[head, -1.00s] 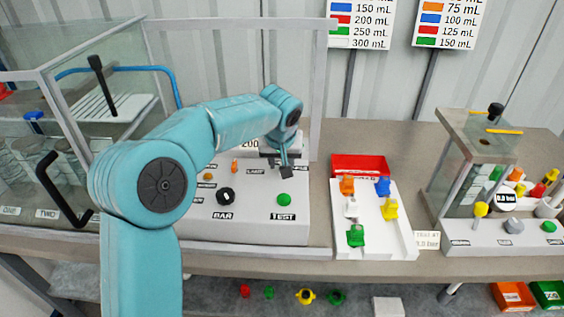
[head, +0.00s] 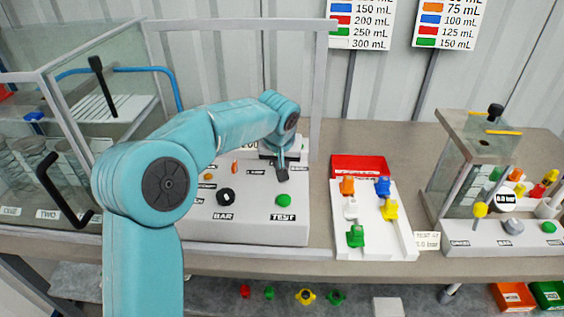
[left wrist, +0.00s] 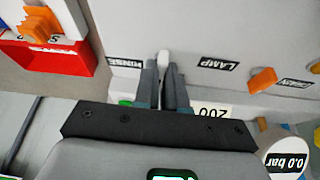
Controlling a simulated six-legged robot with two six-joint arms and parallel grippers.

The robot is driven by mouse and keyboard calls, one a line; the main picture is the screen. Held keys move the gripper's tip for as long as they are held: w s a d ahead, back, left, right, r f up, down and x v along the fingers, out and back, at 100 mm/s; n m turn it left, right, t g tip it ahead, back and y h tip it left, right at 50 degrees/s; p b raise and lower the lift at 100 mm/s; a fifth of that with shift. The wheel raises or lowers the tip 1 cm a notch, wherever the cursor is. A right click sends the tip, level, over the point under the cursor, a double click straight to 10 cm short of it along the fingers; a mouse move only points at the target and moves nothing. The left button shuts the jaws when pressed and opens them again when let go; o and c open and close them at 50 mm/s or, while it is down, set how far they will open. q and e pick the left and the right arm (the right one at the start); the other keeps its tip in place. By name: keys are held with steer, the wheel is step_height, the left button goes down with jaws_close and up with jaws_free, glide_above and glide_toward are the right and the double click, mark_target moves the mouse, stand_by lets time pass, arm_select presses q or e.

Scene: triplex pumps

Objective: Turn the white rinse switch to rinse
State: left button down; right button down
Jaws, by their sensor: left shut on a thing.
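My left gripper (head: 282,176) is over the right part of the grey pump panel (head: 250,228) in the head view. In the left wrist view its fingers (left wrist: 164,72) are shut on the white rinse switch (left wrist: 164,58), whose white end shows at the fingertips. The RINSE label (left wrist: 125,62) is just left of the switch in that view. The fingers hide the rest of the switch, so I cannot tell its exact setting. The head view does not show the switch clearly behind my gripper. My right gripper is not in view.
The green TEST knob (head: 283,200) and black BAR knob (head: 225,197) are close by on the panel. An orange LAMP switch (left wrist: 262,80) sits beside the gripper. A red bin (head: 360,167) and a white tray of coloured parts (head: 382,245) stand to the right.

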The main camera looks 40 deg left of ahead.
arm_select(q)
steer(key=m, duration=0.1)
steer(key=m+h+p, duration=0.1)
steer(key=m, duration=0.1)
steer(key=shift+a+r, duration=0.1)
steer(key=shift+r, duration=0.1)
steer(key=m+h+p, duration=0.1)
steer(key=m+p, duration=0.1)
steer(key=m, duration=0.1)
steer(key=shift+a+m+t, duration=0.1)
steer(key=shift+m+t, duration=0.2)
steer(key=shift+t, duration=0.1)
steer(key=shift+a+f+m+g+h+p, duration=0.15)
steer(key=shift+m+h+p, duration=0.35)
steer(key=shift+m, duration=0.65)
steer(key=shift+d+r+m+g+h+p, duration=0.15)
steer(key=shift+m+h+p, duration=0.35)
steer(key=shift+m, duration=0.65)
steer(key=shift+a+f, duration=0.1)
steer(key=c, duration=1.2)
jaws_free()
steer(key=v, duration=1.6)
steer(key=shift+s+a, duration=0.1)
steer(key=shift+a, duration=0.05)
